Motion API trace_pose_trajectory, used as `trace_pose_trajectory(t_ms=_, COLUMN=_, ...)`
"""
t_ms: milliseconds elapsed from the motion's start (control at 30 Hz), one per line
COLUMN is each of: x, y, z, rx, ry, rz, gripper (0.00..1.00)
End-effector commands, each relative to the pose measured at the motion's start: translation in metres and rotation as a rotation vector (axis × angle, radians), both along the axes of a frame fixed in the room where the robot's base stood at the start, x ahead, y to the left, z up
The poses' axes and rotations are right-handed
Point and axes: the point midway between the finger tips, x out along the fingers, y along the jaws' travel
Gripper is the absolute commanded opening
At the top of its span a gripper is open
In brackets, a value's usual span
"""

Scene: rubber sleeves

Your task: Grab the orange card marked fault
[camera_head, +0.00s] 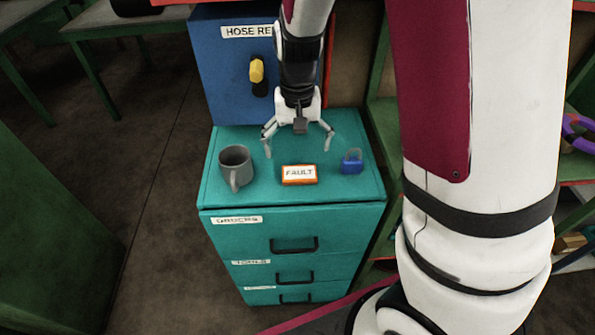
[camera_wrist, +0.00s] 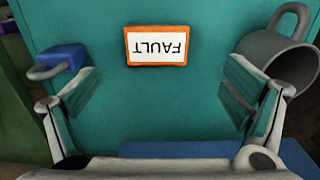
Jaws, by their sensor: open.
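The orange-bordered card (camera_head: 299,175) has a white face marked FAULT and lies on top of the teal drawer cabinet (camera_head: 345,195), near its front edge. It also shows upside down at the top centre of the wrist view (camera_wrist: 157,46). My gripper (camera_head: 298,146) is open and empty above the cabinet top, behind the card in the head view. Its two fingers stand wide apart in the wrist view (camera_wrist: 160,105), with the card beyond them and between their lines. Nothing hides the card.
A blue cabinet (camera_head: 225,75) labelled HOSE RE, the rest hidden, rises behind. Green shelving (camera_head: 384,115) stands at the right.

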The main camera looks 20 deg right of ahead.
Motion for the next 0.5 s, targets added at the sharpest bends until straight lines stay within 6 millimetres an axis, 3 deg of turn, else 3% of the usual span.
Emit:
trace_pose_trajectory(t_ms=100, x=0.0, y=0.0, z=-0.016, rx=0.0, ry=0.002, rz=0.0, gripper=0.94)
trace_pose_trajectory(t_ms=333, x=-0.001, y=-0.001, z=-0.03, rx=-0.001, ry=0.001, rz=0.001, gripper=0.94)
trace_pose_trajectory(t_ms=500, x=-0.004, y=-0.004, z=-0.055, rx=-0.001, ry=0.003, rz=-0.001, gripper=0.94)
